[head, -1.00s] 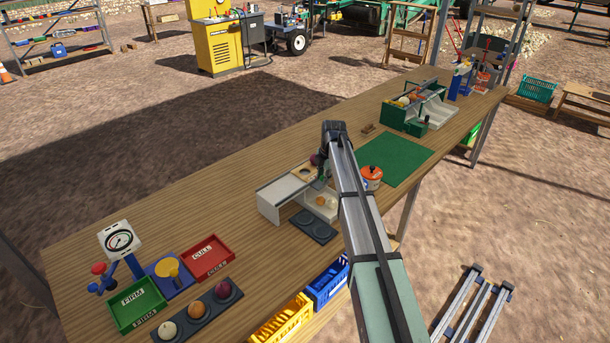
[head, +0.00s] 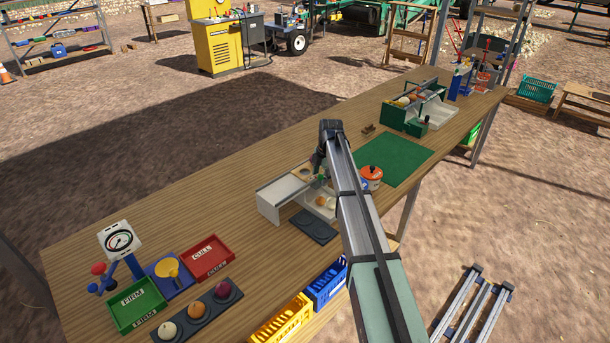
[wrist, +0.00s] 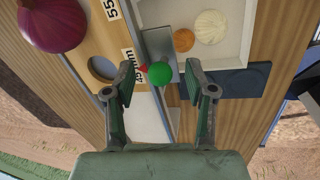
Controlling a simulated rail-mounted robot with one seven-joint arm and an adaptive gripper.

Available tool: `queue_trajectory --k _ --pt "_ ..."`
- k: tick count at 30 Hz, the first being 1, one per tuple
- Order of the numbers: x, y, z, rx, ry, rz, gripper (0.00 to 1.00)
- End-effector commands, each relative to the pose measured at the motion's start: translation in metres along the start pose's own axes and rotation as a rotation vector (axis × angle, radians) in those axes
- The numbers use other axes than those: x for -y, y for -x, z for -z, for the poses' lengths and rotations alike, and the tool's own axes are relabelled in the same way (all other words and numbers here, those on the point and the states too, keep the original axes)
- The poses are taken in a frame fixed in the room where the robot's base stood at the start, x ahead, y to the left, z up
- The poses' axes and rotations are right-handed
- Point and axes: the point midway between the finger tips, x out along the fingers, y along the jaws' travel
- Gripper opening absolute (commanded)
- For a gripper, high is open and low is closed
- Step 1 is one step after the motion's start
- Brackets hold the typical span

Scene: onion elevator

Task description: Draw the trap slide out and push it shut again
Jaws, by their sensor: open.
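The trap slide shows in the wrist view as a grey metal plate (wrist: 158,43) with a green ball knob (wrist: 159,74). It lies between the sizing board (wrist: 108,47) and a white tray (wrist: 226,56). My gripper (wrist: 161,83) is open, with one finger on each side of the knob and a visible gap at both sides. I cannot tell whether the fingertips are level with the knob. In the head view, my arm partly hides the sizing unit (head: 283,193), and the slide is not clear there.
A purple onion (wrist: 52,22) lies on the sizing board beside a round hole. The white tray holds an orange onion (wrist: 184,40) and a white onion (wrist: 210,27). A dark pad (head: 313,226) lies in front of the unit. An orange-lidded pot (head: 371,176) stands close right of my arm.

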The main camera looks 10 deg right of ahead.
Motion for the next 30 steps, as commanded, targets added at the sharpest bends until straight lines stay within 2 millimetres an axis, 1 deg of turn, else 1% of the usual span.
queue_trajectory --k 5,8,30 --pt "-0.001 0.003 0.000 0.000 0.000 0.000 0.55" --pt "-0.002 0.007 0.000 0.000 0.000 0.000 0.55" --pt "-0.011 0.058 0.000 0.000 0.000 0.001 0.55"
